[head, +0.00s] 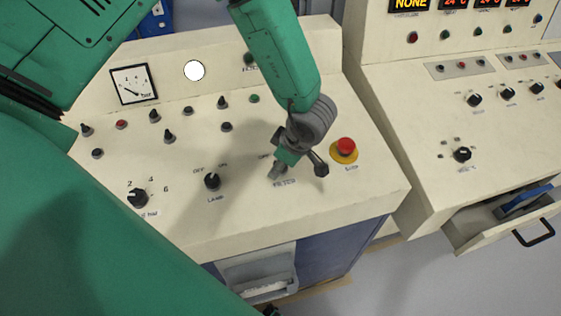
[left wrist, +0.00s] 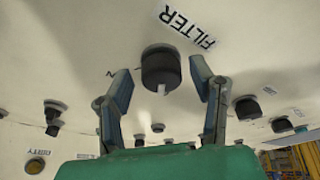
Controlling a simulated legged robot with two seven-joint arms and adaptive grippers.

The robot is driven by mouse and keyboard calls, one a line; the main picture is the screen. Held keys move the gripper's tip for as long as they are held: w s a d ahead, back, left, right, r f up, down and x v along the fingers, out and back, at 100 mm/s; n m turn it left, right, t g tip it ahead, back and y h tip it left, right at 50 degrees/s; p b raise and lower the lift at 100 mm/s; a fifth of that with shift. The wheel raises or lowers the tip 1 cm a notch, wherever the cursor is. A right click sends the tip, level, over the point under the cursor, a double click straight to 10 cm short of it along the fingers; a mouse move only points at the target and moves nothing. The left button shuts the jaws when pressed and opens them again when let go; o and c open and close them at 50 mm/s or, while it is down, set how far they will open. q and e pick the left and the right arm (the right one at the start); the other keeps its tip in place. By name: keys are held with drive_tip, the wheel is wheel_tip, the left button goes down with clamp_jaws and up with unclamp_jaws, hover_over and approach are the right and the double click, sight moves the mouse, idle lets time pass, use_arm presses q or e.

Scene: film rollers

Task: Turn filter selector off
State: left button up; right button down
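The filter selector (left wrist: 161,68) is a round dark knob with a white mark at its lower edge in the left wrist view. The FILTER label (left wrist: 187,26) is beside it on the cream panel. My left gripper (left wrist: 160,76) is open, with one finger on each side of the knob and gaps showing. In the head view my left gripper (head: 298,171) is low over the panel and hides the knob. An OFF mark (head: 264,156) shows just left of it. My right gripper is not in view.
The lamp selector (head: 212,181) is left of the gripper, and a red stop button (head: 346,148) on a yellow base is close on its right. Several small knobs and a gauge (head: 133,84) are farther left. A second console (head: 440,110) stands at the right.

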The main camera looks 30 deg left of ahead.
use_arm(q)
drive_tip(key=v, duration=1.2)
drive_tip(key=shift+f, duration=0.1)
idle(0.4)
